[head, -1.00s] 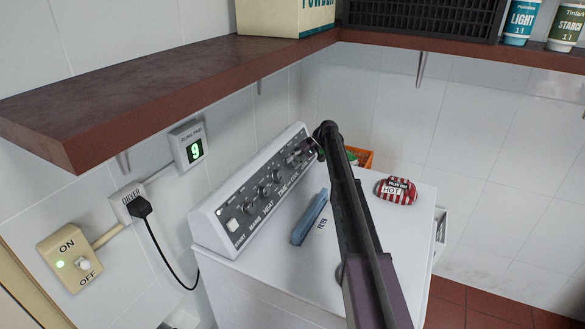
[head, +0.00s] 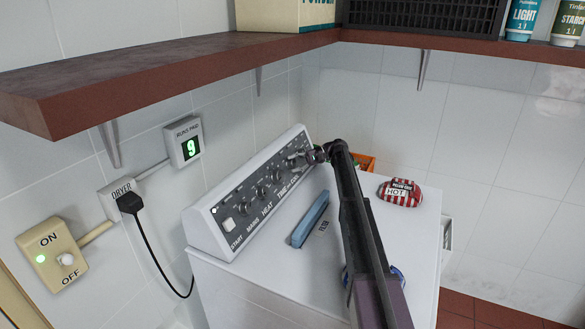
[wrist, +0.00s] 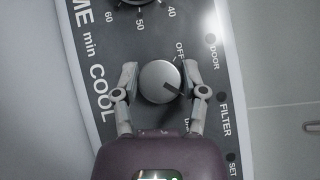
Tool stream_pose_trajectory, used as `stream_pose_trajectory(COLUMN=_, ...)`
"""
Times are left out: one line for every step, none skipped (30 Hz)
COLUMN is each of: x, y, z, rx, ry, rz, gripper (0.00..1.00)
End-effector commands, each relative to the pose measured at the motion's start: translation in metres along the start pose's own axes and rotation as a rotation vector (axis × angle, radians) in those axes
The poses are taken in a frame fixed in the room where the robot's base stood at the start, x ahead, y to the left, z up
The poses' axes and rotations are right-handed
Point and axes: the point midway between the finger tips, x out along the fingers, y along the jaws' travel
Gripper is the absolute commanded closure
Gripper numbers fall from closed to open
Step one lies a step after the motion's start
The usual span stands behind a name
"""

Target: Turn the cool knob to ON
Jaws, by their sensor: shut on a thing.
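The cool knob (wrist: 160,82) is a round grey dial beside the word COOL on the dark panel strip. My gripper (wrist: 160,73) is shut on it, with one finger on its left side and one on its right. The knob's dark pointer mark slants toward the lower right, below the OFF label at its upper right. Another label lower right is mostly hidden by a finger, and I cannot read it. In the head view my gripper (head: 300,158) is at the far end of the dryer panel (head: 250,205), where the arm partly hides the knob.
A minutes dial (wrist: 142,2) sits just above the knob in the wrist view. A blue filter bar (head: 311,220) and a red striped hot bag (head: 400,192) are on the white dryer top. A brown shelf (head: 150,75) overhangs the panel.

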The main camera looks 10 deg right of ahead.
Motion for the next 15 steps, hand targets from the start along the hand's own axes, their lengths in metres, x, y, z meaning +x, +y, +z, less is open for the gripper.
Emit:
stream_pose_trajectory(x=-0.0008, y=0.0003, z=-0.0011, rx=0.005, ry=0.004, rz=-0.007, gripper=0.92)
stream_pose_trajectory(x=-0.0009, y=0.0, z=-0.0011, rx=0.007, ry=0.003, rz=-0.009, gripper=0.92)
stream_pose_trajectory(x=-0.0009, y=-0.0003, z=-0.001, rx=0.009, ry=0.003, rz=-0.011, gripper=0.92)
stream_pose_trajectory(x=-0.0009, y=-0.0005, z=-0.001, rx=0.011, ry=0.003, rz=-0.013, gripper=0.92)
stream_pose_trajectory(x=-0.0009, y=-0.0007, z=-0.001, rx=0.011, ry=0.003, rz=-0.013, gripper=0.92)
stream_pose_trajectory(x=-0.0009, y=-0.0009, z=-0.001, rx=0.012, ry=0.003, rz=-0.014, gripper=0.92)
stream_pose_trajectory(x=-0.0009, y=-0.001, z=-0.001, rx=0.012, ry=0.003, rz=-0.014, gripper=0.92)
stream_pose_trajectory(x=-0.0009, y=-0.0011, z=-0.001, rx=0.011, ry=0.004, rz=-0.014, gripper=0.92)
stream_pose_trajectory(x=-0.0009, y=-0.0012, z=-0.0011, rx=0.011, ry=0.004, rz=-0.014, gripper=0.92)
stream_pose_trajectory(x=-0.0009, y=-0.0012, z=-0.0011, rx=0.011, ry=0.004, rz=-0.014, gripper=0.92)
stream_pose_trajectory(x=-0.0009, y=-0.0012, z=-0.0012, rx=0.011, ry=0.004, rz=-0.014, gripper=0.92)
stream_pose_trajectory(x=-0.0009, y=-0.0013, z=-0.0012, rx=0.01, ry=0.004, rz=-0.014, gripper=0.92)
stream_pose_trajectory(x=-0.0008, y=-0.0013, z=-0.0012, rx=0.01, ry=0.004, rz=-0.014, gripper=0.92)
stream_pose_trajectory(x=-0.0008, y=-0.0013, z=-0.0013, rx=0.01, ry=0.004, rz=-0.014, gripper=0.42)
stream_pose_trajectory(x=-0.0008, y=-0.0014, z=-0.0013, rx=0.01, ry=0.003, rz=-0.014, gripper=0.3)
